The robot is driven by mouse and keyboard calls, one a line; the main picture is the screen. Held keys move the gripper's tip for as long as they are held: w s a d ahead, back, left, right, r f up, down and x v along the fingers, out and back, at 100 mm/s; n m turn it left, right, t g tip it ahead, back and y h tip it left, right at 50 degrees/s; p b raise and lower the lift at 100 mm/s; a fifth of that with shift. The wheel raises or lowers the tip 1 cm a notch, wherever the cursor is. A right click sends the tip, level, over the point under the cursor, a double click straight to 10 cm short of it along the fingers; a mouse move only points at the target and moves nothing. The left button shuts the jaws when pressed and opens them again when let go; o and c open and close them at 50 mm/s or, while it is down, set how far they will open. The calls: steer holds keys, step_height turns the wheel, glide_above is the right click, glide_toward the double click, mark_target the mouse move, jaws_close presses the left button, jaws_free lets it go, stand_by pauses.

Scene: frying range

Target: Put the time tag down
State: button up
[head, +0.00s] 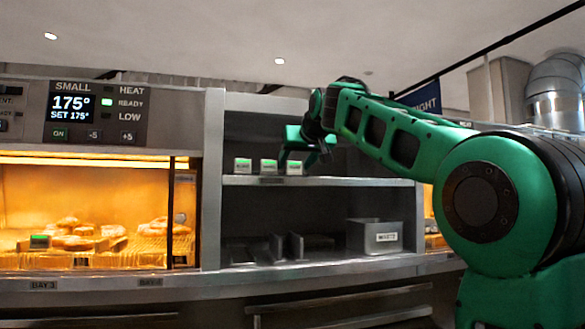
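Three small white time tags with green tops stand in a row on the upper shelf (350,182): a left one (242,165), a middle one (268,166) and a right one (294,168). Another tag with a green face (40,241) is in the lit warming cabinet at the left, in front of the food. My gripper (304,160) is in front of the upper shelf, close to the right tag. Its fingertips are small and dark here. I cannot tell whether it is open, holds anything or touches the right tag.
The lit cabinet (95,160) holds golden fried food (75,228) on racks. Its control panel (97,113) reads 175° with READY lit. A labelled metal bin (375,236) stands on the lower shelf at the right. The upper shelf looks clear right of the tags.

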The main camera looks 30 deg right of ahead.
steer(key=shift+r, duration=0.15)
steer(key=v, duration=1.2)
steer(key=s+d+f+m+g, duration=0.1)
steer(key=s+d+f+g, duration=0.15)
steer(key=f, duration=0.85)
steer(key=s+d+f+g, duration=0.2)
steer(key=s+f, duration=0.2)
steer(key=f, duration=0.6)
steer(key=s+d+f+m+g, duration=0.1)
steer(key=s+d+f+g, duration=0.15)
steer(key=f, duration=0.85)
steer(key=s+a+f+g+y, duration=0.1)
steer(key=s+f+g, duration=0.1)
steer(key=s+f, duration=0.6)
steer(key=s+a+f+m+g+y, duration=0.1)
steer(key=s+a+f+g, duration=0.1)
steer(key=s+f, duration=0.6)
steer(key=s+a+f+m+g, duration=0.1)
steer(key=s+a+f+g, duration=0.1)
steer(key=s+f, duration=0.6)
steer(key=shift+s+a+f+y, duration=0.1)
steer(key=shift+s+f+y, duration=0.1)
steer(key=shift+f, duration=0.55)
steer(key=shift+s+f+y, duration=0.2)
steer(key=shift+f, duration=0.55)
